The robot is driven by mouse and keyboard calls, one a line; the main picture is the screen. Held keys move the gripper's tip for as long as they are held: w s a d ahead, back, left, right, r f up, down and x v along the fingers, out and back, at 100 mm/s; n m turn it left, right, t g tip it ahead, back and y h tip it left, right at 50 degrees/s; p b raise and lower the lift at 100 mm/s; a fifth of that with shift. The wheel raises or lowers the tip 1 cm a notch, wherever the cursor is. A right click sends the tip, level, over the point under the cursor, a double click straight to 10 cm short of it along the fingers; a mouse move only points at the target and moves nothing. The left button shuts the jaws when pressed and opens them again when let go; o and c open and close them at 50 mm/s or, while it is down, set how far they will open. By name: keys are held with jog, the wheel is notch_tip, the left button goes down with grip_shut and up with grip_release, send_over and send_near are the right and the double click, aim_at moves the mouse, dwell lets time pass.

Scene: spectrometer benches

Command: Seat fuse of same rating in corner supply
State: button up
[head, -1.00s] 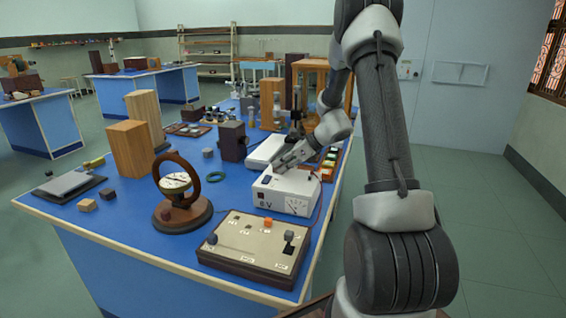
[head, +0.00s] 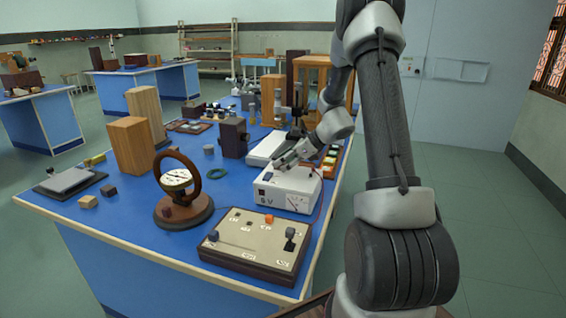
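A white supply box (head: 287,203) marked "6 V" or similar, with a dial on its front, stands near the right edge of the blue bench. My gripper (head: 278,164) is over the rear of its top, fingers pointing left and down. It is small and seen from the side, so I cannot tell whether it is open, holds a fuse or touches the box. No fuse can be made out. A tray with coloured compartments (head: 331,155) lies behind the supply, partly hidden by my arm.
A beige panel box with knobs (head: 253,246) sits at the bench's front. A wooden-ring meter (head: 177,181) stands left of it. The floor right of the bench is clear.

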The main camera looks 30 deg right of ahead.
jog(key=v, duration=1.1)
jog(key=shift+r, duration=0.3)
jog(key=shift+s+d, duration=0.1)
jog(key=s+a+f+n+g+h, duration=0.15)
jog(key=s+n+g, duration=0.25)
jog(key=s+n, duration=0.9)
jog(key=s+a+r+n+h, duration=0.2)
jog(key=s+a+r+n, duration=0.2)
jog(key=s, duration=0.5)
jog(key=s+a+r+n+t+h, duration=0.1)
jog(key=s+a+r+n+h, duration=0.2)
jog(key=s+r+n, duration=0.6)
jog(key=shift+a+r+n+t, duration=0.3)
jog(key=shift+a+n, duration=0.2)
jog(key=shift+a, duration=0.05)
